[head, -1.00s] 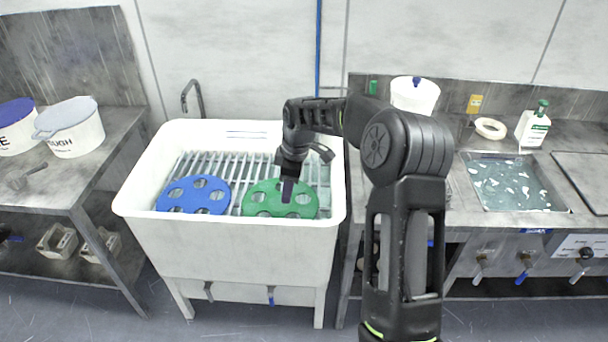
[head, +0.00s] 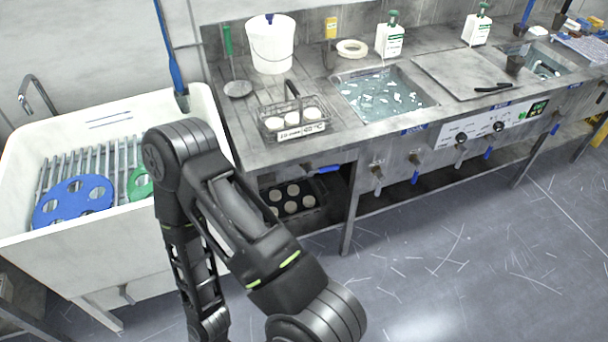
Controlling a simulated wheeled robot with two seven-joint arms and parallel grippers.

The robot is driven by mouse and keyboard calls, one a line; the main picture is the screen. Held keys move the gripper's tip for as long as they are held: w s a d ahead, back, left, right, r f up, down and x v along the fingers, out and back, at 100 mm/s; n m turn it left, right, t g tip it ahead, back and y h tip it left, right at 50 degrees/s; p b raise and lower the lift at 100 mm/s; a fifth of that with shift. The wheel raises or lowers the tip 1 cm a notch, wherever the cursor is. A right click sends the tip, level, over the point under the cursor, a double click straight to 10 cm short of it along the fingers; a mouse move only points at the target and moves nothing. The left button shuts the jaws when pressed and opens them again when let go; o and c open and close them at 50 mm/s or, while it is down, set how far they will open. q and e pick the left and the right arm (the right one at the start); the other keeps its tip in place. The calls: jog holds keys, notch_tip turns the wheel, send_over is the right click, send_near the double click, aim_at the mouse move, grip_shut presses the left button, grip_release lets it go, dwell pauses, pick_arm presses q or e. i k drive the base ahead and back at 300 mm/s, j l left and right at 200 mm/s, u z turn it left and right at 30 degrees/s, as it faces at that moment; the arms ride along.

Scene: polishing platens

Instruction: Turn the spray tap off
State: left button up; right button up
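No tap is marked as the spray tap, and I cannot tell which one it is. A curved metal tap (head: 35,97) rises behind the white sink (head: 50,240) at the left. A blue-handled lever (head: 328,170) lies nearly level under the bench's left end. More valves hang along the bench front, among them a grey one (head: 377,172) and a blue-handled one (head: 415,165). A grey lever (head: 127,293) hangs below the sink. My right arm crosses in front of the sink and reaches down; its gripper is out of view. My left gripper is out of view.
Blue (head: 73,203) and green (head: 137,184) discs lie on the sink's rack, the green one partly hidden by my arm. A wire basket (head: 293,123), white bucket (head: 268,45) and water basin (head: 380,97) are on the bench. The floor (head: 440,260) at right is clear.

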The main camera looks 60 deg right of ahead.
aim_at(325, 169)
jog(key=z, duration=2.8)
jog(key=i+j, duration=0.85)
jog(key=j, duration=0.3)
